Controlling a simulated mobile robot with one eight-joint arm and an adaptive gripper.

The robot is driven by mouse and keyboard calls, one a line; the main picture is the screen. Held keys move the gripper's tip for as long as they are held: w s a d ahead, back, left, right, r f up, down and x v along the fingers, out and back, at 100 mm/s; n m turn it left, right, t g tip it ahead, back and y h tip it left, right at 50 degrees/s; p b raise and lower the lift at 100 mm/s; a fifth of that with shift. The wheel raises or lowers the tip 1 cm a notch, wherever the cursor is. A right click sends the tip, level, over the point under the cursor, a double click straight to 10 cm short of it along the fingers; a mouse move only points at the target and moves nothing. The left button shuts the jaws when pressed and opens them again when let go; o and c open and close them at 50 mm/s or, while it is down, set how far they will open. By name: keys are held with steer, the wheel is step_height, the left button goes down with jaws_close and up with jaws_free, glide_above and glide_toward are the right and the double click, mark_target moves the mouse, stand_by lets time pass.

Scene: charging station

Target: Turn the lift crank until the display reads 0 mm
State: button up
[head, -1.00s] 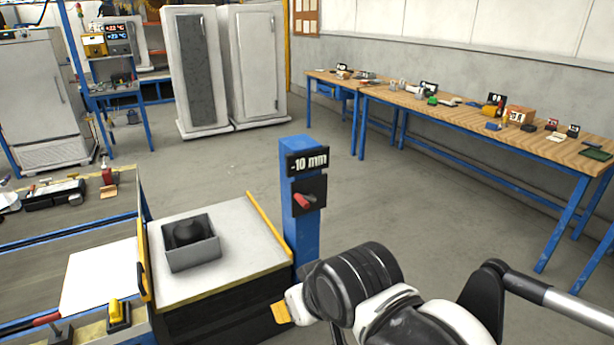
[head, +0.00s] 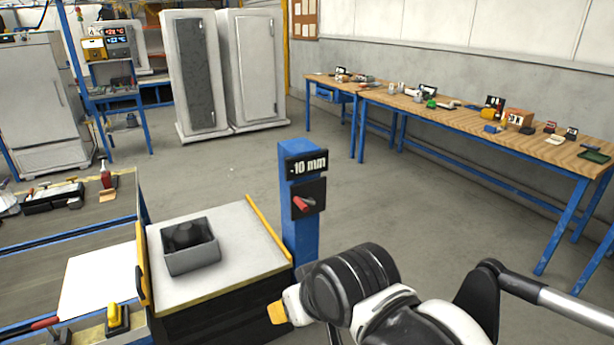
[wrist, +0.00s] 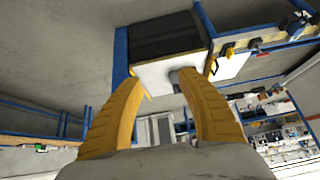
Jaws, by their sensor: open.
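The lift crank (head: 302,204) has a red handle on a dark plate, on the front of a blue post. The display (head: 307,164) above it reads -10 mm. In the head view my gripper shows only partly, as a yellow finger (head: 277,312) low in the picture, in front of and below the crank, apart from it. In the wrist view my gripper (wrist: 175,84) has its two yellow fingers spread, with nothing held between them. The crank is not clearly visible in the wrist view.
A pale lift platform (head: 224,262) with a grey open box (head: 190,258) stands left of the post. A wooden bench (head: 460,124) with small items runs along the right wall. Two white cabinets (head: 254,65) stand at the back. The floor between is clear.

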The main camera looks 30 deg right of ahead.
steer(key=w+d+m+t+y, duration=0.25)
steer(key=w+m, duration=0.55)
steer(key=w, duration=0.6)
steer(key=w+d+m+t+y, duration=0.1)
steer(key=w+d+m+t, duration=0.2)
steer(key=w+m, duration=0.85)
steer(key=m+t+h+b, duration=0.1)
steer(key=m+t+h, duration=0.35)
steer(key=m, duration=1.05)
glide_toward(301, 205)
steer(key=shift+t+y, duration=0.4)
steer(key=w, duration=0.3)
steer(key=w+f, duration=0.1)
steer(key=w, duration=0.2)
steer(key=w+d+f, duration=0.1)
steer(key=w, duration=0.3)
steer(key=shift+w+d, duration=0.15)
steer(key=shift+w+r, duration=0.2)
steer(key=shift+w, duration=0.3)
jaws_close()
